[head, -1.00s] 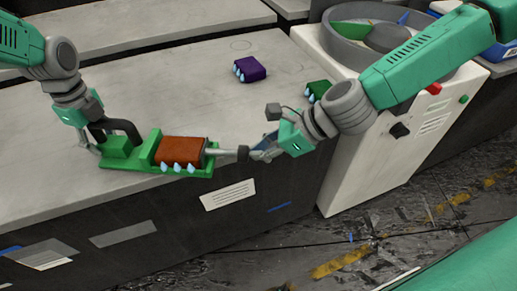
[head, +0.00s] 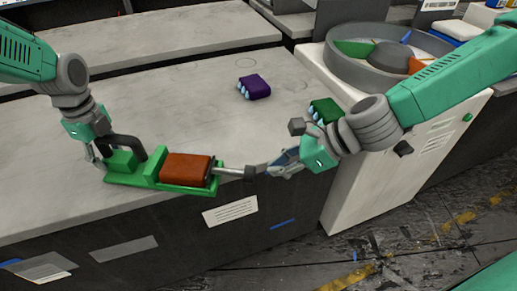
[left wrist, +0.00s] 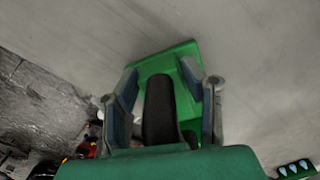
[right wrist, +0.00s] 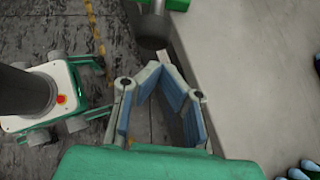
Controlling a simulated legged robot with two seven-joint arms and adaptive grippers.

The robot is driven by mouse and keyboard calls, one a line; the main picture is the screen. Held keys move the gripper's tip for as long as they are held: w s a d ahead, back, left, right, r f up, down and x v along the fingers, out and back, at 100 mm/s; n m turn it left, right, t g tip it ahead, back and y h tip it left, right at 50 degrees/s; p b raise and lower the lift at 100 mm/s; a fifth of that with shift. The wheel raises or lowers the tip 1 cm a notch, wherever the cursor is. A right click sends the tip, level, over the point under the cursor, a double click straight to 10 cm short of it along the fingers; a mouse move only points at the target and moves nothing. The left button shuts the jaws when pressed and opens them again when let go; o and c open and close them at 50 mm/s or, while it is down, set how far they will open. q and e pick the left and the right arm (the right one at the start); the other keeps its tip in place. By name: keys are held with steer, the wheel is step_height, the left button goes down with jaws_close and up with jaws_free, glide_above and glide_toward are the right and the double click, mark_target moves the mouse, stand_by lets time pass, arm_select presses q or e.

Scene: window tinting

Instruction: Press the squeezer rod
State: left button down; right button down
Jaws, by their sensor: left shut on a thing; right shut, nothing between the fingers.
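The squeezer has a green base (head: 200,188) and lies along the table's front edge, with a red-brown block (head: 185,168) in it. Its black handle (head: 129,143) stands at the left end. My left gripper (head: 98,155) is shut on this handle; the left wrist view shows the dark handle (left wrist: 160,110) between both fingers. A grey rod (head: 228,170) sticks out of the right end and ends in a dark knob (head: 250,173). My right gripper (head: 272,168) is shut and empty, its tips at the knob. The knob (right wrist: 152,30) also shows just beyond the fingertips (right wrist: 162,70); contact is unclear.
A purple block (head: 256,87) and a green block (head: 325,110), both with pale blue drop shapes, lie on the table (head: 150,65). A white machine with a round grey bowl (head: 345,65) stands at the right.

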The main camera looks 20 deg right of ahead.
arm_select(q)
steer(key=shift+a, duration=0.2)
arm_select(e)
steer(key=v, duration=0.7)
steer(key=shift+s, duration=0.1)
arm_select(q)
steer(key=shift+c, duration=2)
jaws_free()
steer(key=shift+w, duration=0.1)
steer(key=shift+r, duration=3)
steer(key=shift+r, duration=3)
